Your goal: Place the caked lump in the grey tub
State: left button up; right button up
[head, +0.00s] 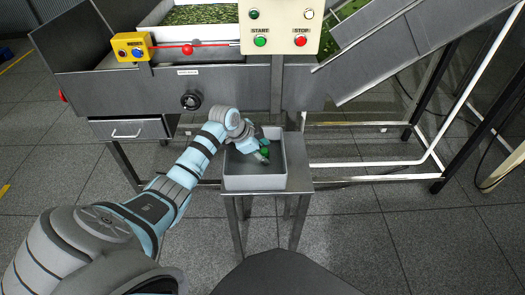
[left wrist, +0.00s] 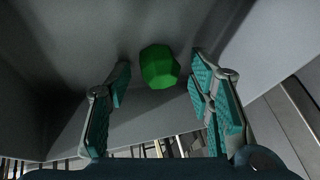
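The caked lump is a green faceted ball (left wrist: 159,66), seen in the left wrist view beyond and between my left gripper's fingertips. In the head view a small patch of green (head: 264,150) shows beside the fingers. The grey tub (head: 254,183) stands on a small metal stand, and its grey inner wall also shows in the left wrist view (left wrist: 75,30). My left gripper (left wrist: 160,78) is open, with its teal finger pads spread wider than the lump and a gap on both sides. In the head view the left gripper (head: 261,153) reaches into the tub. My right gripper is not in view.
A control panel (head: 281,24) with START and STOP buttons stands above the tub. A yellow box (head: 131,47) and a red-knobbed rod (head: 188,49) are on the machine front. A drawer (head: 128,129) is at the left. Open floor lies at the right.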

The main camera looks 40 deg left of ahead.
pick_arm(q)
jog(key=p+v, duration=0.5)
jog(key=v, duration=0.7)
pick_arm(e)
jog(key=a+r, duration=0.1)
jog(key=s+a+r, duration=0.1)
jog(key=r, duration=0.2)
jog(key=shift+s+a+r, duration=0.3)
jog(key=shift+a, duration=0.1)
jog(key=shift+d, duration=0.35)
